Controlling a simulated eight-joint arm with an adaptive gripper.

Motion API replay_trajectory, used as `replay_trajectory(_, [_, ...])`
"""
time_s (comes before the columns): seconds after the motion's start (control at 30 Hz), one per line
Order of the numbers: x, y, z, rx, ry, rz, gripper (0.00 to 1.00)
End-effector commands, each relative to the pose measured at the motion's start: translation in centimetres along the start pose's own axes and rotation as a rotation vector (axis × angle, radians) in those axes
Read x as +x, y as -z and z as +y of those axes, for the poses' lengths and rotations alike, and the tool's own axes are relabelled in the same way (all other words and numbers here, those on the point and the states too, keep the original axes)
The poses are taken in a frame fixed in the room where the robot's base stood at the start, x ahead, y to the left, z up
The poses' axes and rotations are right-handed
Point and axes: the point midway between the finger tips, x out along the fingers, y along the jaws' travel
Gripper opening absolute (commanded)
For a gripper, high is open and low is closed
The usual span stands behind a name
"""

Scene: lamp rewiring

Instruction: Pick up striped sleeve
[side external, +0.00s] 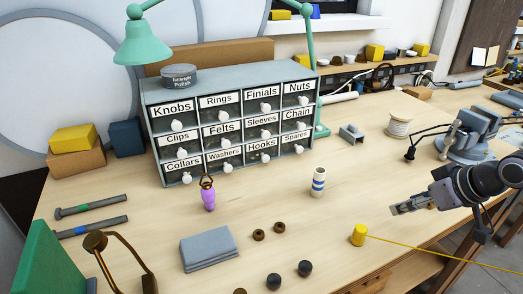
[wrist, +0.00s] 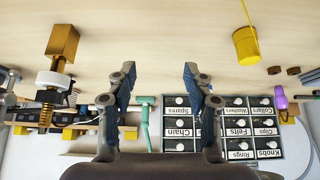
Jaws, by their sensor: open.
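The striped sleeve (side external: 318,182) is a short white cylinder with blue bands. It stands upright on the bench, in front of the drawer cabinet's right end. My gripper (side external: 396,210) is to the right of the sleeve in the side view, apart from it, with its fingers pointing left. In the wrist view, my gripper (wrist: 159,72) shows two fingers spread wide with nothing between them. I cannot make out the sleeve in the wrist view.
A labelled drawer cabinet (side external: 232,125) stands behind the sleeve. A yellow cylinder (side external: 359,235) with a yellow cord stands in front right. A purple piece (side external: 208,198), small brown rings (side external: 258,235) and a folded grey cloth (side external: 208,249) lie leftward. Bench around the sleeve is clear.

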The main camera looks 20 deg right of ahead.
Motion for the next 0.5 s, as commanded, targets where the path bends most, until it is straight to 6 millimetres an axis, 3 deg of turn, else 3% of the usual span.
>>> replay_trajectory(0.17, [-0.3,1.2,-0.4,0.089,0.006,-0.027,0.52])
replay_trajectory(0.5, [-0.7,7.4,-2.9,0.668,-0.037,-0.207,0.52])
